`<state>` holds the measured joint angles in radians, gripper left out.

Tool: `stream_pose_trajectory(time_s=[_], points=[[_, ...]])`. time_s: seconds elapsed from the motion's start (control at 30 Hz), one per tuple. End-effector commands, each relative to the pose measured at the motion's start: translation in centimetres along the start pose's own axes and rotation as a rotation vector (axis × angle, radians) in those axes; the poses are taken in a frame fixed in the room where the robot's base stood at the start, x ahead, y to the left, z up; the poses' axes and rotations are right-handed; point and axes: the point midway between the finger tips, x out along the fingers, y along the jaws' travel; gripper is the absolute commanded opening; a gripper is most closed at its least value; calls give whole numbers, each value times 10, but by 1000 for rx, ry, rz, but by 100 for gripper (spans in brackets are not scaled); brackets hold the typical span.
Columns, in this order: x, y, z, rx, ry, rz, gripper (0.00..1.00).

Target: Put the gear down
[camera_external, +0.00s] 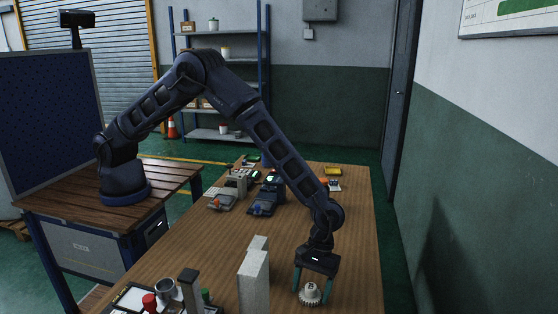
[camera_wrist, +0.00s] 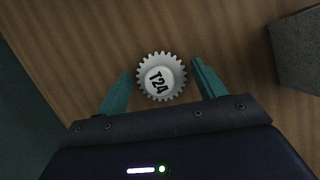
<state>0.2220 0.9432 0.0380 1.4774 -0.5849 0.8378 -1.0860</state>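In the wrist view my gripper (camera_wrist: 163,70) is open, with a narrow gap between each finger and the gear's teeth. The gear's underside is hidden.
A pale grey block (camera_external: 253,281) stands left of my gripper; a grey block (camera_wrist: 301,48) shows at right in the wrist view. A tray (camera_external: 136,297) with small parts is at front left. Several devices (camera_external: 265,199) stand farther back. Table right of centre (camera_external: 350,235) is clear.

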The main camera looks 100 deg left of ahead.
Motion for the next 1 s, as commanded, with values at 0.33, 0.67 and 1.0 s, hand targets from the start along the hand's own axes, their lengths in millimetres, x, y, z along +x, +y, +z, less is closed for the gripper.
stream_pose_trajectory(time_s=[0.33, 0.67, 1.0], points=[[-7, 0, 1, 0, 0, 1, 69], [-64, 1, 0, -1, 1, 3, 69], [-114, 0, 1, 0, 0, 1, 69]])
